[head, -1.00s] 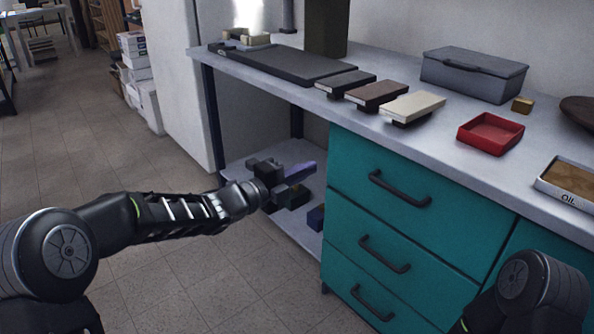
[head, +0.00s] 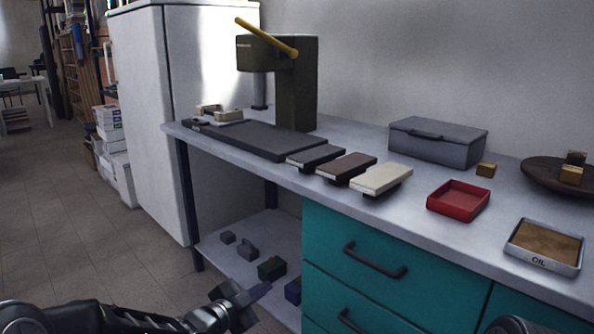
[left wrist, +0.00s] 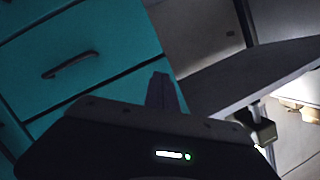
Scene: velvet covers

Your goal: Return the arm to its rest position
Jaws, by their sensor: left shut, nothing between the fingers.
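My left gripper (head: 246,296) is low in the head view, in front of the lower shelf and left of the teal drawers. It is shut and empty. In the left wrist view its closed fingers (left wrist: 163,92) show as one dark block against the teal drawer fronts (left wrist: 75,65). My left arm (head: 95,316) comes in along the bottom left edge and is partly cut off. Of my right arm only a small part (head: 512,325) shows at the bottom right; its gripper is out of view.
The lower shelf (head: 275,237) bears several small blocks close to my left gripper. Above it, the grey worktop (head: 400,215) carries a dark press (head: 295,95), three brush-like blocks, a red tray (head: 458,199) and an oil tray (head: 545,247). Open floor (head: 90,235) lies to the left.

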